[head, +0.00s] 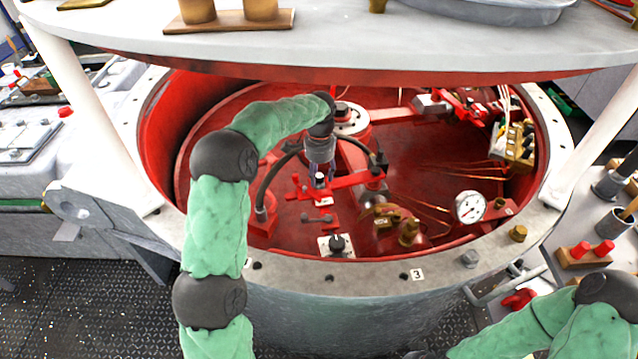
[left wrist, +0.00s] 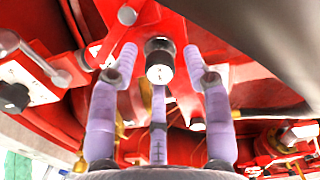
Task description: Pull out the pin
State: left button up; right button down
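The pin shows in the left wrist view as a dark knurled knob with a pale, shiny end face (left wrist: 160,68), in the middle of the picture. In the head view, a small dark knob with a pale top (head: 320,179), which looks like the same pin, stands by a red bar inside the red drum. My left gripper (head: 320,166) is over it, fingers toward the knob. In the left wrist view, the pale fingers of the left gripper (left wrist: 161,57) stand apart on both sides of the knob, with gaps. The pin's shaft is hidden. My right gripper is out of view.
The drum's grey bolted rim (head: 375,268) surrounds the work. A pale round shelf (head: 400,45) hangs above on white posts. Hoses, a gauge (head: 469,206), a black knob on a white plate (head: 337,244) and brass fittings (head: 408,232) crowd the drum.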

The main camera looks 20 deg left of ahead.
aim_at(320, 175)
pick_arm(q)
grip_shut()
jog(key=shift+r, duration=0.2)
jog(key=shift+r+p, duration=2.5)
jog(key=shift+p, duration=0.05)
